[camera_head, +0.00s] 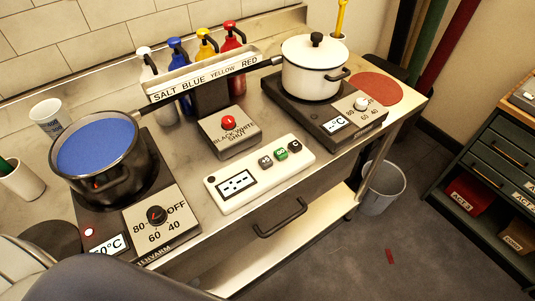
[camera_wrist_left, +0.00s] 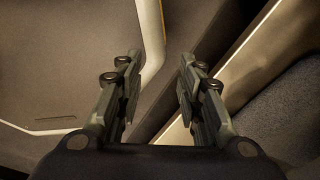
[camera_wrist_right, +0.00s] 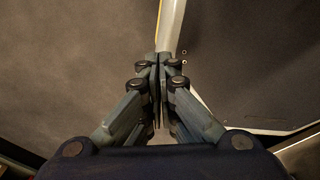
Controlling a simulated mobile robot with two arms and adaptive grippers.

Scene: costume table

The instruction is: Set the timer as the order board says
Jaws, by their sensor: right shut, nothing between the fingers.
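The timer (camera_head: 237,183) is a white box at the front middle of the steel table in the head view. Its display shows dashes. It has a grey button (camera_head: 265,162), a green button (camera_head: 281,154) and a dark button (camera_head: 295,146); their lettering is too small to read surely. I see no order board in these views. My left gripper (camera_wrist_left: 157,85) is open and empty in the left wrist view. My right gripper (camera_wrist_right: 157,65) is shut with nothing in it in the right wrist view. Neither gripper shows in the head view, and both appear away from the timer.
A black pot (camera_head: 98,195) of blue liquid stands on the left hotplate (camera_head: 175,205), its red light on. A lidded white pot (camera_head: 305,75) stands on the right hotplate (camera_head: 290,100). A red-button box (camera_head: 230,145) sits behind the timer. A handle (camera_head: 278,222) juts out from the table front.

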